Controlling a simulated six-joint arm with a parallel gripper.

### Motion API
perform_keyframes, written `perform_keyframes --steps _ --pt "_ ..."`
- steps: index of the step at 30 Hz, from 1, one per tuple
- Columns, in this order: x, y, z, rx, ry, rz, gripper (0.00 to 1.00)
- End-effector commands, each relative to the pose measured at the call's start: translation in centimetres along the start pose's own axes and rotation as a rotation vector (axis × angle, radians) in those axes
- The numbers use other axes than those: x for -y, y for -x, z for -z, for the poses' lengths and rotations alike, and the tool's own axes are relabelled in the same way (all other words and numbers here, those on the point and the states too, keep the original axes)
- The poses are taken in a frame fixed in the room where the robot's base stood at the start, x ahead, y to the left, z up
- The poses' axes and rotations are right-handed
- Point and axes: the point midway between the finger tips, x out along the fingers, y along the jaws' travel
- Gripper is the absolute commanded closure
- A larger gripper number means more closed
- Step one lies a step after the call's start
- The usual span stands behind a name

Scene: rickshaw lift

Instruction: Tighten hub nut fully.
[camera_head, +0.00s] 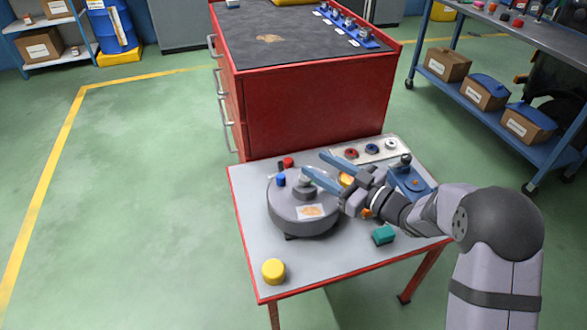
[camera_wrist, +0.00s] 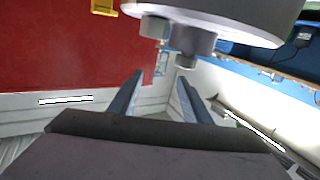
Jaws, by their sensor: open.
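A grey round drum-shaped hub (camera_head: 290,213) stands on the small red-edged table. A stepped grey piece (camera_head: 305,188) sits on its top, perhaps the hub nut; I cannot tell nut from shaft. My gripper (camera_head: 314,164) is open, its blue fingers spread, above the right and back side of the hub and close to the stepped piece. In the wrist view, my gripper (camera_wrist: 160,77) has nothing between its fingers. A large grey round body (camera_wrist: 250,22) fills the top of that view, with grey cylindrical stubs (camera_wrist: 194,40) beyond the fingertips.
A blue fixture (camera_head: 410,183) and a pale tray (camera_head: 372,150) with coloured rings are behind and right of my wrist. A teal block (camera_head: 383,235) and yellow cylinder (camera_head: 273,270) lie in front. A red cabinet (camera_head: 310,110) stands behind. The table's front left is mostly clear.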

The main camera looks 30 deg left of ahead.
Motion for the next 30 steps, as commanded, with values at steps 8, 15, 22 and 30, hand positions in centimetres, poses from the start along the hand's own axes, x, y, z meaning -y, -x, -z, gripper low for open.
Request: perform_keyframes --steps 8,15,22,30 --pt "3.1 0.7 -2.8 -0.033 -0.059 0.076 0.56" --pt "3.2 0.3 -2.8 -0.030 -0.056 0.076 0.56" --pt "3.5 -2.2 -2.8 -0.029 -0.057 0.077 0.56" --pt "3.6 -5.4 -2.7 -0.030 -0.057 0.074 0.56"
